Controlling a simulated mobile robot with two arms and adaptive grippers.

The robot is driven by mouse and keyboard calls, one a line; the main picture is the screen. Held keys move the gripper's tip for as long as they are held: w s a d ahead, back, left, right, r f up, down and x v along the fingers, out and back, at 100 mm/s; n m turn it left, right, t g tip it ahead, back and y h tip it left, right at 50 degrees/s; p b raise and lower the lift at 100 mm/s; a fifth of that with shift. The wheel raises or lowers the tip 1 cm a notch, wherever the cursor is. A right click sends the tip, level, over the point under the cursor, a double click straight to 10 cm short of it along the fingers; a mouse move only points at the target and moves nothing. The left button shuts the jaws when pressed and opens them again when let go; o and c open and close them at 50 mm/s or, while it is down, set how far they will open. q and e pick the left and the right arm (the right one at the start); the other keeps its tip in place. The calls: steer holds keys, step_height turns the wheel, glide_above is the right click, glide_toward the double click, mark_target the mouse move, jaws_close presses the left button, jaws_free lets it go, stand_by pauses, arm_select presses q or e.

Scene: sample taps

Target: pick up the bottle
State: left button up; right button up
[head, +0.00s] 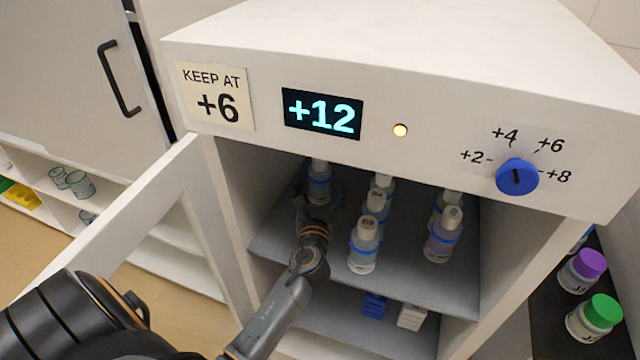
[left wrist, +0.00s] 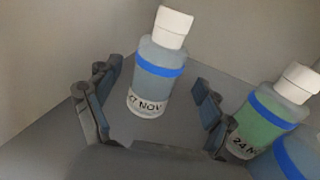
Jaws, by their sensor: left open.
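Several white-capped bottles with blue bands stand upright on the upper shelf of the open cabinet. One bottle (head: 319,183) stands at the back left; in the left wrist view a bottle (left wrist: 155,75) labelled "27 NOV", or similar, stands between and just beyond the open fingers. My left gripper (left wrist: 150,115) is open and empty, with a finger on either side of that bottle's line. In the head view my left gripper (head: 318,205) reaches into the cabinet, partly hidden by its own wrist. A greenish bottle (left wrist: 262,115) marked "24 N…" stands right of the right finger. My right gripper is not in view.
The cabinet display (head: 322,112) reads +12, beside a "KEEP AT +6" sign (head: 215,96). A blue dial (head: 517,176) is on the right. The open door (head: 165,215) stands at the left. Other bottles (head: 364,245) crowd the shelf's middle and right.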

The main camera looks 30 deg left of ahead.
arm_select(q)
steer(key=x, duration=0.4)
steer(key=shift+w+a+f, duration=0.2)
steer(key=shift+w+a, duration=0.05)
steer(key=shift+a, duration=0.05)
steer(key=shift+s+r, duration=0.1)
steer(key=shift+c, duration=0.3)
steer(key=c, duration=1.4)
